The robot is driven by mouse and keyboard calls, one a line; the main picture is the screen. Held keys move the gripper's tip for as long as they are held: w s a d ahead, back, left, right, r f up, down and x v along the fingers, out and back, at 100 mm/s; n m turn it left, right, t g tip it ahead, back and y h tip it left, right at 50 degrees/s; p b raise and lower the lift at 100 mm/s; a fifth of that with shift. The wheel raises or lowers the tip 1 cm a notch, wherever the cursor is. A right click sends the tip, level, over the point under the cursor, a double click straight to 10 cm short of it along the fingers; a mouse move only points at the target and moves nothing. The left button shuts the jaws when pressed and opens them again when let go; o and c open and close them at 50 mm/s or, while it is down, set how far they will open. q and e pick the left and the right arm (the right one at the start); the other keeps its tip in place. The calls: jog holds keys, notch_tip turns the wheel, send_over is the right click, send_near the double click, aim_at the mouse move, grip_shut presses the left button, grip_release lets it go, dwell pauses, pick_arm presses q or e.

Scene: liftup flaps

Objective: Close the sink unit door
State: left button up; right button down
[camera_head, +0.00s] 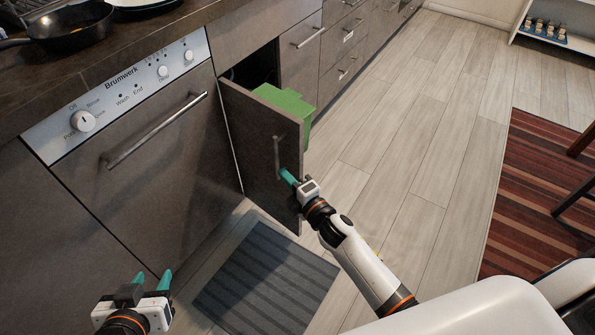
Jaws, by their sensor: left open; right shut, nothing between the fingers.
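The sink unit door (254,153) is a brown-grey panel with a metal bar handle (277,152). It stands open, swung out from the cabinet beside the dishwasher. A green bin (290,101) shows behind it. My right gripper (287,176) is shut and empty, its teal fingertips at the door's outer face just below the handle. I cannot tell whether they touch the door. My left gripper (152,281) is open and empty at the lower left, in front of the dishwasher and away from the door.
The dishwasher (160,170) with a long bar handle is left of the door. A grey mat (266,280) lies on the floor below. Drawers (345,40) continue beyond the opening. A striped rug (535,200) and chair legs are at the right; the wood floor between is clear.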

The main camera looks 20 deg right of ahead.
aim_at(298, 169)
pick_arm(q)
jog(key=shift+w+d+r+t, duration=0.3)
jog(key=shift+w+r+t, duration=0.35)
jog(key=shift+r+t, duration=0.1)
pick_arm(e)
jog(key=shift+w+d, duration=0.45)
jog(key=shift+d, duration=0.45)
jog(key=shift+w+d, duration=0.4)
jog(key=shift+d, duration=0.45)
jog(key=shift+d, duration=0.1)
